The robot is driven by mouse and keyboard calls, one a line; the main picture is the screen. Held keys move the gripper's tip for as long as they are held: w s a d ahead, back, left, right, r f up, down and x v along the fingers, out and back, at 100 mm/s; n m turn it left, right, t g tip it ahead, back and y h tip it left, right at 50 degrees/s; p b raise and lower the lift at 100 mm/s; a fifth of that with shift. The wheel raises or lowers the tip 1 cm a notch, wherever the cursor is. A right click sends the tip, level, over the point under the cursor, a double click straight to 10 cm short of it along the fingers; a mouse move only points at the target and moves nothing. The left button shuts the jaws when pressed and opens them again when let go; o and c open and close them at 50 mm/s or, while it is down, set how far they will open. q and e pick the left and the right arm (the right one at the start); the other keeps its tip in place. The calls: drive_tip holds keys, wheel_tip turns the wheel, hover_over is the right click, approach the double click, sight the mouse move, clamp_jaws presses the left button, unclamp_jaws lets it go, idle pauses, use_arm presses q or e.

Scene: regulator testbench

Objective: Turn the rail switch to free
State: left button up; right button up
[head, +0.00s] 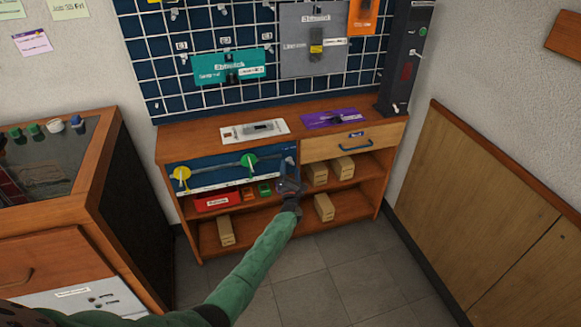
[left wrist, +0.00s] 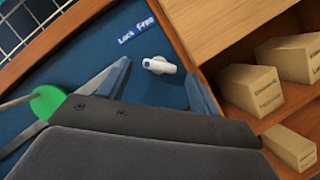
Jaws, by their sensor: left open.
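The rail switch (left wrist: 160,66) is a small white elongated knob on the blue panel (left wrist: 165,92). The words Lock and Free (left wrist: 136,32) are printed above it. A blue dot marks its left end, the end nearer the word Lock. My left gripper (left wrist: 158,72) is open, one finger on each side of the knob, and not closed on it. In the head view my left gripper (head: 290,178) is at the right end of the blue drawer-like panel (head: 215,169) and hides the switch. My right gripper is not in view.
A yellow knob (head: 181,173) and a green knob (head: 249,161) sit on a rail across the panel. A wooden drawer (head: 345,142) is to the right. Cartons (head: 324,207) stand on shelves below. A cabinet (head: 120,180) stands at left; floor in front is clear.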

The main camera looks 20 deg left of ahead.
use_arm(q)
drive_tip(key=shift+x, duration=0.85)
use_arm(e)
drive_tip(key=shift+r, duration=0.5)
use_arm(q)
drive_tip(key=c, duration=1)
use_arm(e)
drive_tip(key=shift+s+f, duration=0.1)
use_arm(q)
drive_tip(key=shift+s, duration=0.1)
